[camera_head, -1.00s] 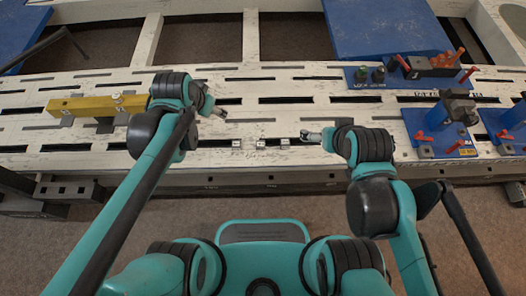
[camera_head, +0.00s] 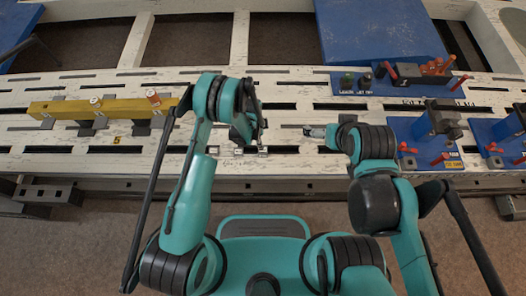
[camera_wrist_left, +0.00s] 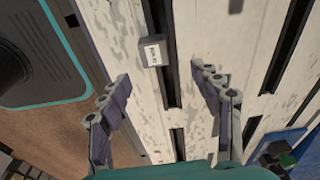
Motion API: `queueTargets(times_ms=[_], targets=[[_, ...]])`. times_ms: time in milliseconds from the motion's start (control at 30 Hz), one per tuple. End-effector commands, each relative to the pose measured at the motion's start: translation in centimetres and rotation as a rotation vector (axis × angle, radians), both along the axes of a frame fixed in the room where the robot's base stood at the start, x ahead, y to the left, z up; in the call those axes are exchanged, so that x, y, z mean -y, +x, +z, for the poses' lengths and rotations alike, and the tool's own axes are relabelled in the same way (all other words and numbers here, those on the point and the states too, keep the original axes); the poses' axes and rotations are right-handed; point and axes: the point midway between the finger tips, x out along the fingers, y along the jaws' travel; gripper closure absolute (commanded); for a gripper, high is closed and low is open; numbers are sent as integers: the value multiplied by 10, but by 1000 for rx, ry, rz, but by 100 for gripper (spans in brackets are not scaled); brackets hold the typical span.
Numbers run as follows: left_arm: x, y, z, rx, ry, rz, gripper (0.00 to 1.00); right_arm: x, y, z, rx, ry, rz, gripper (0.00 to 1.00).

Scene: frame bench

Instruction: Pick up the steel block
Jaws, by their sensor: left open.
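A small grey block with a white printed label (camera_wrist_left: 152,52) sits on the white slotted bench in the left wrist view; its lettering is too small to read surely. A second small block (camera_wrist_left: 235,6) shows at that view's top edge. My left gripper (camera_wrist_left: 160,74) is open, one finger on each side, with the labelled block ahead of the fingertips and nothing between them. In the head view my left gripper (camera_head: 249,143) points down over the front of the bench and partly hides the small blocks. My right gripper (camera_head: 313,131) is over the bench, its jaw state unclear.
A yellow bar (camera_head: 75,108) lies on supports at the left of the bench (camera_head: 300,100). Blue fixture plates with red handles (camera_head: 435,135) stand at the right. A blue plate with knobs (camera_head: 345,89) is at the back. Long dark slots cut the bench top.

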Motion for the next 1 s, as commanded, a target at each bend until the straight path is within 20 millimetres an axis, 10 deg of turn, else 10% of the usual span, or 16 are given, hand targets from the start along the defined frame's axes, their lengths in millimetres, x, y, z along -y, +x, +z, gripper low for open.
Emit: queueTargets(times_ms=[700,1000], targets=[[11,-9,-98,-13,2,-52,36,0,0,-37,0,0,0,0],[12,-9,-102,-13,2,-51,39,0,0,-37,0,0,0,0]])
